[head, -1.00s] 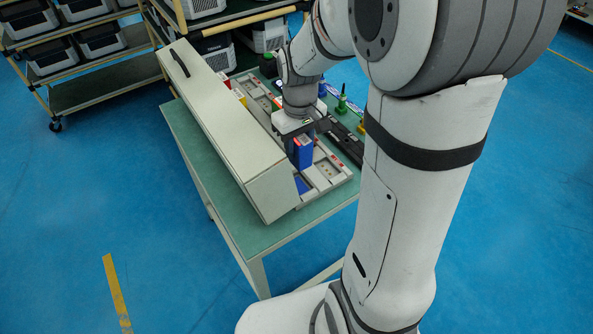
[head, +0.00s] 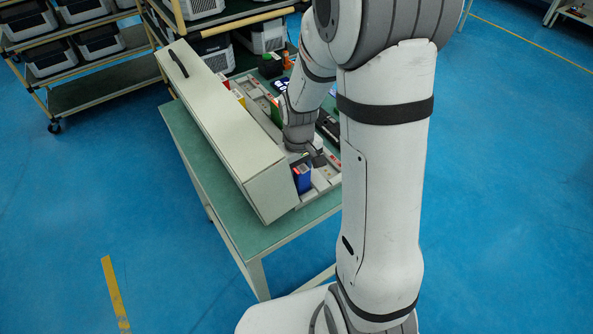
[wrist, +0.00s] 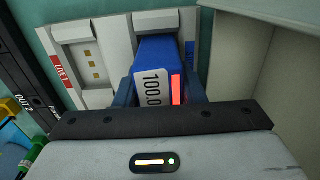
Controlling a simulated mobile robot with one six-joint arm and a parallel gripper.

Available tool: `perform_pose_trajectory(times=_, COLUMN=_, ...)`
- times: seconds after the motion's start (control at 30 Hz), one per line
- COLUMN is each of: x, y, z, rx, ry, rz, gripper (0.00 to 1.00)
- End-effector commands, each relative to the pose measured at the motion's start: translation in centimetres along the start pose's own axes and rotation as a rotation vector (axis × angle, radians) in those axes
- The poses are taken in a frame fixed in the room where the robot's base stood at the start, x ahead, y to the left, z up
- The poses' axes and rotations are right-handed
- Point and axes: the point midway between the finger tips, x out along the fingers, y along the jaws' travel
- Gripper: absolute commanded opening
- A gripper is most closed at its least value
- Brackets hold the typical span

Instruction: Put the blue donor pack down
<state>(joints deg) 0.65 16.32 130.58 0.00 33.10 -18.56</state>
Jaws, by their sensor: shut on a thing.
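The blue donor pack (head: 302,179) is upright at the near end of the grey rack (head: 325,182) on the bench. In the wrist view, the blue donor pack (wrist: 157,52) shows a white label reading "100.0" and a red bar. My gripper (wrist: 156,92) is shut on it, with a dark finger on either side. In the head view my gripper (head: 311,160) is just above the pack. The pack's lower end is at the bay beside the one marked "LIVE 1" (wrist: 85,60). I cannot tell whether it is fully seated, as its base is hidden.
A long beige cover (head: 225,125) with a black handle stands close along the left of the rack. Other coloured packs, one green (head: 276,112), stand farther along. The green bench top (head: 262,236) is bare at the near end. Shelves (head: 95,85) stand behind.

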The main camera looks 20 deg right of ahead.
Motion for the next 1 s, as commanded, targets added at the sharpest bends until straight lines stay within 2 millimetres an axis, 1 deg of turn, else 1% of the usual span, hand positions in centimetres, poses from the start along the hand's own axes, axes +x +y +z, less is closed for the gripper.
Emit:
perform_pose_trajectory(times=0.1, x=0.4, y=0.0, z=-0.1, rx=0.0, ry=0.001, rz=0.0, gripper=0.0)
perform_pose_trajectory(times=0.13, x=0.3, y=0.0, z=0.0, rx=0.0, ry=0.0, rz=0.0, gripper=0.38)
perform_pose_trajectory(times=0.37, x=0.3, y=0.0, z=0.0, rx=-0.001, ry=0.0, rz=0.0, gripper=0.57)
perform_pose_trajectory(times=0.4, x=0.3, y=0.0, z=0.0, rx=-0.001, ry=0.0, rz=0.0, gripper=0.58)
perform_pose_trajectory(times=0.6, x=0.2, y=0.0, z=0.0, rx=-0.001, ry=0.0, rz=0.0, gripper=0.58)
perform_pose_trajectory(times=0.73, x=-0.5, y=0.0, z=-0.1, rx=-0.001, ry=0.002, rz=0.001, gripper=0.58)
perform_pose_trajectory(times=0.87, x=-2.7, y=0.0, z=-0.2, rx=-0.001, ry=0.007, rz=0.002, gripper=0.58)
perform_pose_trajectory(times=1.0, x=-5.8, y=0.0, z=-0.2, rx=-0.002, ry=0.008, rz=0.003, gripper=0.58)
